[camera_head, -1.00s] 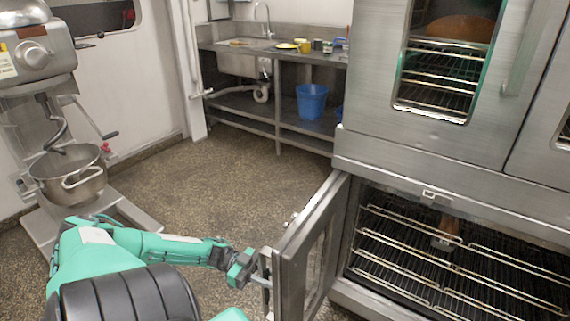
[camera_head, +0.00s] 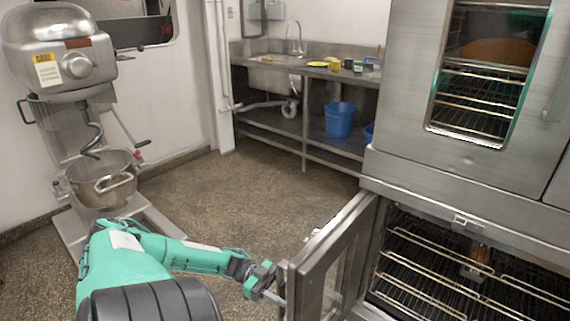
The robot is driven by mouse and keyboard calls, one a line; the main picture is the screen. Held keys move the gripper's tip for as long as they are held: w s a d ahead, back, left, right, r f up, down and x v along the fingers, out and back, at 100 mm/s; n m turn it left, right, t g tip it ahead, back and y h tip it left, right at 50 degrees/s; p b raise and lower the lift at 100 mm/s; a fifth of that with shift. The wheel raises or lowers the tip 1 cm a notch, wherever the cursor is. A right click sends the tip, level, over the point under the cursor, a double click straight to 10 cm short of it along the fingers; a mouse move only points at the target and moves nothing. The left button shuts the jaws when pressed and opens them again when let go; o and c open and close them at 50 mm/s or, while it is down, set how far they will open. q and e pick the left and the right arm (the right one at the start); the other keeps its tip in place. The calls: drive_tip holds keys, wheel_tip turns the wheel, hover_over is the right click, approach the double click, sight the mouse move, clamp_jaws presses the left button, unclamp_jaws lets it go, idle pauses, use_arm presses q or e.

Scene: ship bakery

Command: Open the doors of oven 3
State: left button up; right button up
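The lower oven stands at the right with its left door (camera_head: 337,262) swung open toward me, so the wire racks (camera_head: 450,265) inside show. My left gripper (camera_head: 272,283) is at the outer side of that open door, by its edge and handle. Whether its fingers are closed on the handle I cannot tell. The upper oven's door (camera_head: 468,80) is shut, and racks and a brown loaf show through its window. No right door of the lower oven shows in the visible part of its opening. My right gripper is not in view.
A stand mixer (camera_head: 75,60) with a steel bowl (camera_head: 102,180) stands at the left. A steel sink bench (camera_head: 300,68) with a blue bucket (camera_head: 340,119) on its lower shelf is at the back. The speckled floor (camera_head: 235,195) between them is clear.

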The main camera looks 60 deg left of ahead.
use_arm(q)
drive_tip(key=b+v, duration=0.1)
drive_tip(key=v, duration=1.2)
drive_tip(key=shift+a, duration=0.4)
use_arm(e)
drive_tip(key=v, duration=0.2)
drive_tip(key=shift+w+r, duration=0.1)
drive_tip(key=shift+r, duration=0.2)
use_arm(q)
drive_tip(key=shift+s, duration=0.15)
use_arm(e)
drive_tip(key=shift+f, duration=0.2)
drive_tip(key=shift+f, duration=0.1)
